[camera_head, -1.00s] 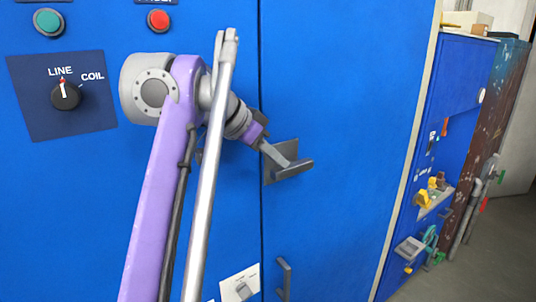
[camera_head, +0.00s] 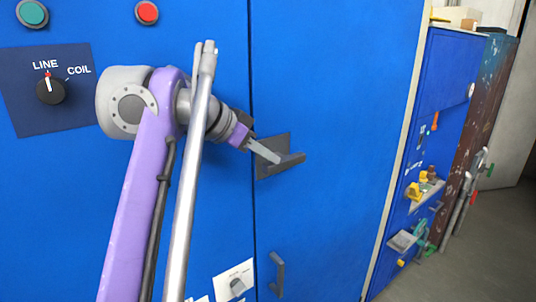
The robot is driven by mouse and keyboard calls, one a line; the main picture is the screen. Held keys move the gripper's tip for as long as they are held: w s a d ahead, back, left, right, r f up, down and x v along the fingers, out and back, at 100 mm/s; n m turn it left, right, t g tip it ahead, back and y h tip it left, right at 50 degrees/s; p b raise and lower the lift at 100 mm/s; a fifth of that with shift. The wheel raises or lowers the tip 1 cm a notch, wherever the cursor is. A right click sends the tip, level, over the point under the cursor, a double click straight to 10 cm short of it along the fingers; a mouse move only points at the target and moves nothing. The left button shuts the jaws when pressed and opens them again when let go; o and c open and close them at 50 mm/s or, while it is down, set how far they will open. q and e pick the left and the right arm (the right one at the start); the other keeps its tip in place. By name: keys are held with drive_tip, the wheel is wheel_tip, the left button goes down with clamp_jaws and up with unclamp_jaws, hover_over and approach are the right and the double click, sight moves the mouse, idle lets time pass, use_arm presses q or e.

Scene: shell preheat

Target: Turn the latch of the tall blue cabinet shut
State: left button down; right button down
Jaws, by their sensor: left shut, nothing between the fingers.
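The tall blue cabinet (camera_head: 330,90) fills most of the head view. Its latch is a dark grey lever (camera_head: 289,161) on a square plate (camera_head: 272,142), just right of the door seam. The lever points right, tilted slightly upward. My left gripper (camera_head: 268,154) is shut with nothing between its fingers. Its fingertips are at the lever's left part, over the plate; whether they touch it I cannot tell. My purple left arm hides part of the cabinet front left of the seam. My right gripper is not in view.
A LINE/COIL selector knob (camera_head: 50,89), a green button (camera_head: 32,13) and a red button (camera_head: 147,12) are on the left panel. A lower door handle (camera_head: 277,273) sticks out below the latch. A smaller blue cabinet (camera_head: 447,90) stands at right, beside open floor (camera_head: 480,250).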

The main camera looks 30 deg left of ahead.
sight(267, 173)
use_arm(q)
drive_tip(key=shift+s+f+t, duration=0.15)
drive_tip(key=shift+f+t, duration=0.05)
drive_tip(key=shift+t, duration=0.1)
drive_tip(key=shift+s+a+f+t+h+b, duration=0.15)
drive_tip(key=shift+s+f+t+h+b, duration=0.25)
drive_tip(key=shift+t, duration=0.3)
drive_tip(key=shift+f+t, duration=0.45)
drive_tip(key=shift+t, duration=0.35)
wheel_tip(267, 173, down, 2)
drive_tip(key=t+h, duration=0.1)
drive_tip(key=t, duration=0.2)
drive_tip(key=shift+h, duration=0.4)
drive_tip(key=f+t, duration=0.1)
drive_tip(key=f+t+h, duration=0.1)
drive_tip(key=t, duration=0.1)
drive_tip(key=shift+w+t+h, duration=0.15)
drive_tip(key=shift+t+h, duration=0.15)
drive_tip(key=shift+w+f+t+h+p, duration=0.25)
drive_tip(key=shift+f+t+h+p, duration=0.15)
drive_tip(key=shift+t, duration=0.4)
drive_tip(key=shift+w+d+f+p, duration=0.35)
drive_tip(key=shift+w+f+p, duration=0.3)
drive_tip(key=shift+f+p, duration=0.15)
